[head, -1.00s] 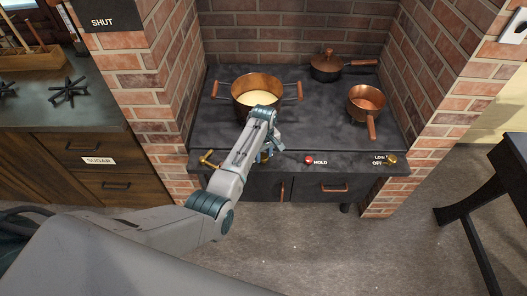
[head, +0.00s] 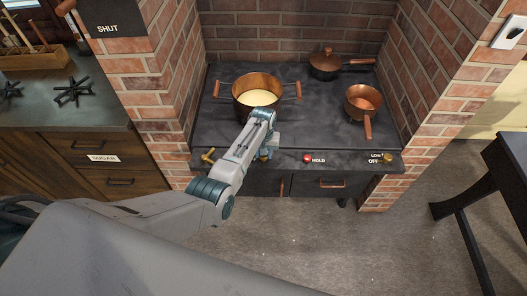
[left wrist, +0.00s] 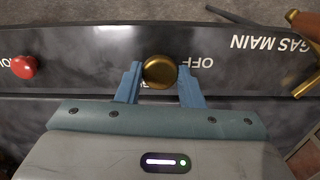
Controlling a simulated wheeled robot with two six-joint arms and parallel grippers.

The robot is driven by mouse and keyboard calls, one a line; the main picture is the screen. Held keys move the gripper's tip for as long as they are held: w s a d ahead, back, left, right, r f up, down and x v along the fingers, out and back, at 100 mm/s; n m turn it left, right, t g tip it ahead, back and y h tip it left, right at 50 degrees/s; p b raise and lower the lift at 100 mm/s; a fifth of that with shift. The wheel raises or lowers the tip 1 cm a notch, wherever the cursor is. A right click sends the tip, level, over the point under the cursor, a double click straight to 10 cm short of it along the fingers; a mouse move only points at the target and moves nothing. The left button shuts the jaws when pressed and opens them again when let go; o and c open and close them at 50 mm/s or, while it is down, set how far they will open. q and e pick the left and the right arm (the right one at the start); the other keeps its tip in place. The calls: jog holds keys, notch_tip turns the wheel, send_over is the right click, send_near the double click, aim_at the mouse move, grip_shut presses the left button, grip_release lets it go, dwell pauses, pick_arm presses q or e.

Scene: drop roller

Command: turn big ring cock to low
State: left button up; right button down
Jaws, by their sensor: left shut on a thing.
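The brass knob of a burner cock (left wrist: 160,72) sits on the dark front panel of the stove, with an upside-down "OFF" label to its right in the left wrist view. My left gripper (left wrist: 160,85) has its two blue fingers on either side of this knob and is shut on it. In the head view, my left gripper (head: 266,154) is at the stove's front edge, mostly covering the knob. Other lettering below the knob is hidden by the gripper. My right gripper is not in view.
A copper pot with pale contents (head: 242,108) stands behind my left gripper. A red HOLD button (head: 307,158) and another brass knob (head: 388,158) marked LOW and OFF are to the right. A brass gas main lever (head: 208,156) is to the left. Brick walls flank the stove.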

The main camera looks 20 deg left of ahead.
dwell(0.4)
pick_arm(q)
jog(key=o, duration=1)
jog(key=shift+r, duration=0.1)
notch_tip(320, 180, up, 11)
jog(key=b, duration=0.1)
jog(key=shift+f, duration=0.2)
